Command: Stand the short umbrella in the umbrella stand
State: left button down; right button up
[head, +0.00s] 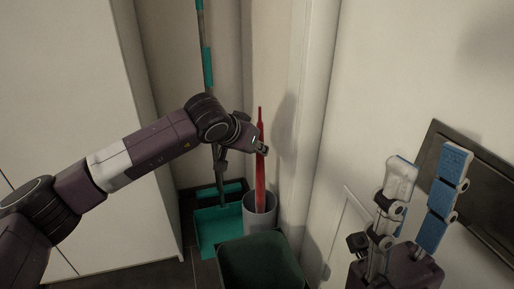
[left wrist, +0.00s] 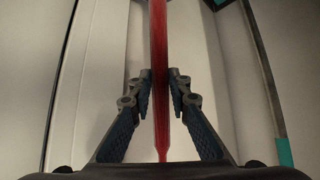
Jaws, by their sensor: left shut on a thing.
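The short umbrella (head: 260,185) is red, slim and furled, and stands near upright in the head view. Its lower end is inside the umbrella stand (head: 248,225), a grey-white round bin by the wall; whether it touches the bottom is hidden. My left gripper (head: 263,149) is shut on the umbrella's upper part. In the left wrist view the umbrella (left wrist: 160,40) runs between both fingers of the left gripper (left wrist: 160,90). My right gripper (head: 425,185) is at the right of the head view, empty, its blue-padded fingers apart.
A dark green bin (head: 262,262) stands in front of the stand. A teal dustpan (head: 217,225) with a long teal-and-grey handle (head: 207,65) is just left of it. A white cabinet (head: 90,150) is at left, and a dark wall panel (head: 480,190) at right.

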pick_arm(q)
jog(key=c, duration=1.7)
grip_release()
jog(key=shift+c, duration=0.2)
jog(key=v, duration=1.2)
